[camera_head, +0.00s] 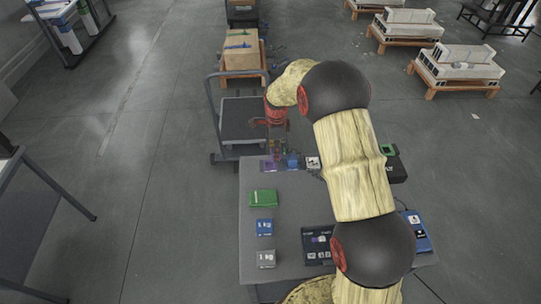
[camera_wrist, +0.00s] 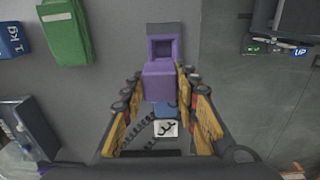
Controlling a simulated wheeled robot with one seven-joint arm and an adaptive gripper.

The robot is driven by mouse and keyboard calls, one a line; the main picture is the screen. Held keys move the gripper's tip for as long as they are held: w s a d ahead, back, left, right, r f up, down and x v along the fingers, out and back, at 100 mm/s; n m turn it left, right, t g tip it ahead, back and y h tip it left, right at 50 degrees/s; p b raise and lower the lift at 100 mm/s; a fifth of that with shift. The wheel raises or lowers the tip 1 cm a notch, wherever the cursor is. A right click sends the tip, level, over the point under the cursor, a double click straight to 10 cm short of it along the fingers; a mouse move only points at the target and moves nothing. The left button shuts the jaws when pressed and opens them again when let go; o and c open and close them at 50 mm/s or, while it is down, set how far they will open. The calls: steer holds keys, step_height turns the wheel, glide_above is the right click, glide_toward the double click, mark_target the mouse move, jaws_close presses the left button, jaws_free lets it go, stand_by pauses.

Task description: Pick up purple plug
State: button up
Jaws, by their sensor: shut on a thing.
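The purple plug (camera_wrist: 159,84) shows as a light purple block between the fingers of my gripper (camera_wrist: 160,72) in the wrist view. The fingers are shut on its two sides. Just beyond it is a darker purple piece with a square hollow (camera_wrist: 164,47); I cannot tell whether the plug touches it. In the head view my gripper (camera_head: 276,147) points down over the far edge of the grey table (camera_head: 290,200), by a small purple patch (camera_head: 269,164). The fingers partly cover the plug.
A blue block (camera_head: 293,160) and a white marked block (camera_head: 313,162) stand close to the right of my gripper. A green packet (camera_head: 263,196), a blue 1 kg block (camera_head: 264,227) and a grey 1 kg block (camera_head: 266,258) lie on the table's left. A cart (camera_head: 243,113) stands behind.

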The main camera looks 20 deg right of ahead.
steer(key=s+d+r+p, duration=0.1)
steer(key=s+d+r, duration=0.5)
steer(key=d, duration=0.4)
steer(key=shift+r+p, duration=0.3)
steer(key=shift+r, duration=0.4)
steer(key=shift+r, duration=0.1)
steer(key=shift+d+p, duration=2.15)
steer(key=shift+d, duration=11.85)
steer(key=shift+s+f+b, duration=0.15)
steer(key=shift+f+b, duration=1)
steer(key=shift+f, duration=1.6)
steer(key=shift+f, duration=0.35)
